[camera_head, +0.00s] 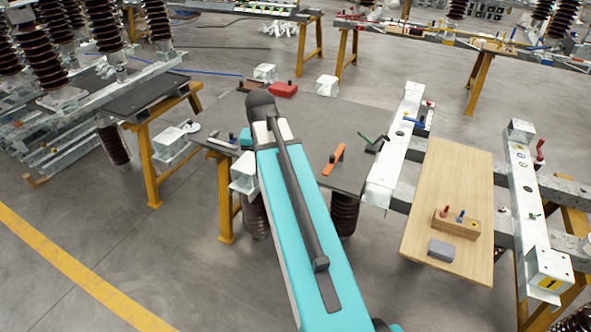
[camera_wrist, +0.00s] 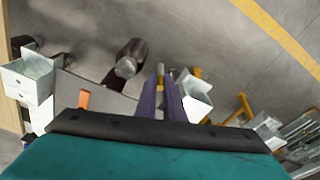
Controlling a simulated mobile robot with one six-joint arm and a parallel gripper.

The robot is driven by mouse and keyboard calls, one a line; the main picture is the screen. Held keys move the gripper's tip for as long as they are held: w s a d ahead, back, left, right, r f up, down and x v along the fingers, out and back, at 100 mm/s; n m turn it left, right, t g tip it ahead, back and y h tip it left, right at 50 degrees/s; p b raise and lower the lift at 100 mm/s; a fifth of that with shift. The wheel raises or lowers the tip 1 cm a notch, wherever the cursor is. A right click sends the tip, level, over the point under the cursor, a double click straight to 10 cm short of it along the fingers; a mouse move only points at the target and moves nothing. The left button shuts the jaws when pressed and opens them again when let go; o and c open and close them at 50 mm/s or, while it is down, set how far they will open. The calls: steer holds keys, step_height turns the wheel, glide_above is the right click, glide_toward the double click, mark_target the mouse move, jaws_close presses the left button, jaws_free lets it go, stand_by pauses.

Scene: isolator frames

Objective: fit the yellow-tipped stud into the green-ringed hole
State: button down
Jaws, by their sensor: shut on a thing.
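My gripper (camera_wrist: 161,88) shows in the wrist view as two dark purple fingers close together. It is shut on a slim stud (camera_wrist: 160,71) with a yellowish tip, which sticks out past the fingertips. The rest of the stud is hidden between the fingers. In the head view my arm covers the gripper and the stud. I cannot pick out the green-ringed hole for certain in either view. The stud is in the air, with floor beyond it in the wrist view.
A wooden board (camera_head: 449,180) at right carries a wooden block (camera_head: 463,229) with red and blue pegs and a grey box (camera_head: 441,250). Pale metal beams (camera_head: 396,160) (camera_head: 526,180) flank it. A dark table (camera_head: 310,122) holds an orange bar (camera_head: 333,160). Open floor lies at lower left.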

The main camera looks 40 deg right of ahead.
steer(key=w+a+r+n, duration=0.1)
steer(key=w+a+n, duration=0.1)
steer(key=a, duration=0.6)
steer(key=w+a+r+n, duration=0.1)
steer(key=a+n, duration=0.3)
steer(key=a, duration=0.4)
steer(key=w+a+r+n+y, duration=0.1)
steer(key=w+a+n, duration=0.1)
steer(key=a, duration=0.6)
steer(key=shift+w+r+n+t, duration=0.15)
steer(key=shift+w+n+t, duration=0.25)
steer(key=shift+n, duration=0.2)
